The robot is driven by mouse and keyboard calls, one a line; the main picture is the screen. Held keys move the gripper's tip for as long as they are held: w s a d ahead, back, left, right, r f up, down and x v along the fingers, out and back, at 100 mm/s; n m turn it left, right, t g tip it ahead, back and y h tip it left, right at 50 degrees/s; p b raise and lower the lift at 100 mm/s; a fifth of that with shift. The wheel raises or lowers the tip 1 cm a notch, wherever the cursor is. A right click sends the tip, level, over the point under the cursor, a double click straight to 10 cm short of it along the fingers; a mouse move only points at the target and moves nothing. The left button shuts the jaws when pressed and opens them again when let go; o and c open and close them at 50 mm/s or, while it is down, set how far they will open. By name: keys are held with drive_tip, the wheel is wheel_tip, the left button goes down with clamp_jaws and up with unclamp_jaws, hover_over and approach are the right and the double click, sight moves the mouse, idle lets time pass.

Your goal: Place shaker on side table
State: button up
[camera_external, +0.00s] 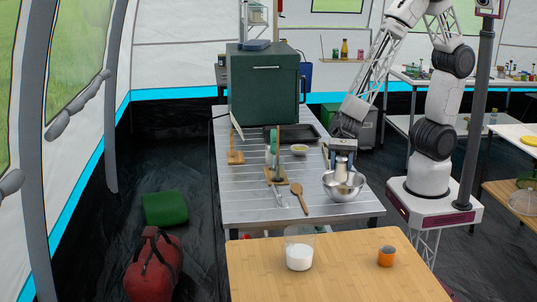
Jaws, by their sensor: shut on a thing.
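My gripper (341,152) points down over the right side of the slatted metal table. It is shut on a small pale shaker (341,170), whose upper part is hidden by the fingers. The shaker is upright, over or in front of a shiny metal bowl (347,193); I cannot tell whether it touches the bowl. A wooden-topped table (330,280) stands in the foreground, with a glass of white contents (299,256) and an orange cup (386,257) on it. Which one is the side table is not clear.
The metal table (245,205) also holds a wooden spoon (299,198), a dark tray (302,133), a small bowl (299,149), a green bottle and a large green box (265,95). The foreground table's front and left areas are clear.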

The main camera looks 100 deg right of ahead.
drive_tip(key=s+a+n+g, duration=0.3)
drive_tip(key=s+a, duration=0.5)
drive_tip(key=a, duration=0.4)
drive_tip(key=shift+y, duration=0.4)
drive_tip(key=shift+s+d+f, duration=0.1)
drive_tip(key=shift+d+f, duration=0.05)
drive_tip(key=shift+f, duration=1.15)
drive_tip(key=shift+d+f, duration=0.15)
drive_tip(key=shift+f, duration=1.1)
drive_tip(key=w+a, duration=0.3)
drive_tip(key=w, duration=0.1)
drive_tip(key=w+a+f, duration=0.1)
drive_tip(key=w+a, duration=0.6)
drive_tip(key=w, duration=0.1)
drive_tip(key=shift+a+f, duration=0.2)
drive_tip(key=shift+a, duration=0.2)
drive_tip(key=shift+s, duration=0.1)
drive_tip(key=shift+f, duration=1.75)
drive_tip(key=shift+f, duration=0.15)
